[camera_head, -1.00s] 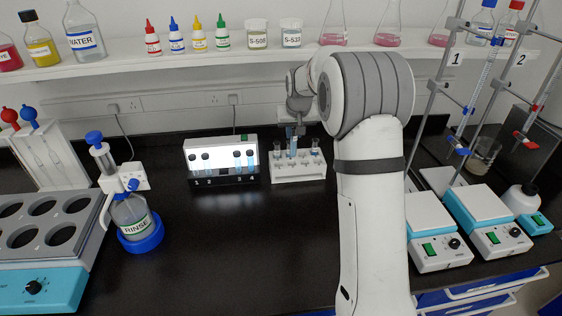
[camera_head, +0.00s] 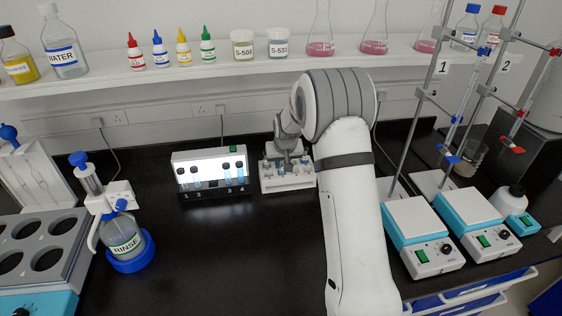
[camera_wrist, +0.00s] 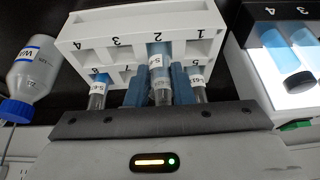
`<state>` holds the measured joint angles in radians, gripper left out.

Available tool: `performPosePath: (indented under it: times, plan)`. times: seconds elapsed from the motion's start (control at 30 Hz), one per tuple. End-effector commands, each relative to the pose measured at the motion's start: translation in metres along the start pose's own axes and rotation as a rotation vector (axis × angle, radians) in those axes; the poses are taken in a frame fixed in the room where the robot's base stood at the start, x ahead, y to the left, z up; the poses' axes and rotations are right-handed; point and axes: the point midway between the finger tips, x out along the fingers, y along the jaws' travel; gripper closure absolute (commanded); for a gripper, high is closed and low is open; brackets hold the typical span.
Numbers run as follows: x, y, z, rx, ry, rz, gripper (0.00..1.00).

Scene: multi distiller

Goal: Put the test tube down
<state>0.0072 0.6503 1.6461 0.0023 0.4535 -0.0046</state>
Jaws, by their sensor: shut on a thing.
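The white test tube rack (camera_head: 287,185) stands on the black bench, left of my arm. In the wrist view the rack (camera_wrist: 85,32) appears upside down, with numbered slots. My gripper (camera_wrist: 159,85) has its blue fingers shut on a labelled test tube (camera_wrist: 159,62) with blue liquid. That tube overlaps the rack near slot 2; I cannot tell how deep it sits. Two other labelled tubes stand in the rack, one on the left (camera_wrist: 97,92) and one on the right (camera_wrist: 199,86) of the gripper. In the head view my gripper (camera_head: 288,160) is low over the rack and hides the held tube.
A lit stand (camera_head: 210,170) with several tubes is just left of the rack. A rinse bottle (camera_head: 122,235) stands further left. Hotplates (camera_head: 425,235) with clamp stands are on the right. The bench in front of the rack is clear.

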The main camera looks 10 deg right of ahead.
Motion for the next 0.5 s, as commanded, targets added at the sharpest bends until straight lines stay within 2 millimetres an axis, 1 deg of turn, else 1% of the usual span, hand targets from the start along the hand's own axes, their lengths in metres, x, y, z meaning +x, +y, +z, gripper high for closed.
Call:
performPosePath:
  times: [0.13, 0.27, 0.3, 0.5]
  plan:
    - [-0.0006, -0.0005, -0.0006, -0.001, 0.002, 0.000, 1.00]
    - [0.0036, -0.0007, 0.0012, -0.001, 0.001, 0.000, 1.00]
    - [0.0027, -0.0008, 0.0008, -0.001, 0.001, 0.000, 0.78]
    - [0.0021, -0.0011, 0.0006, -0.001, 0.001, -0.001, 0.61]
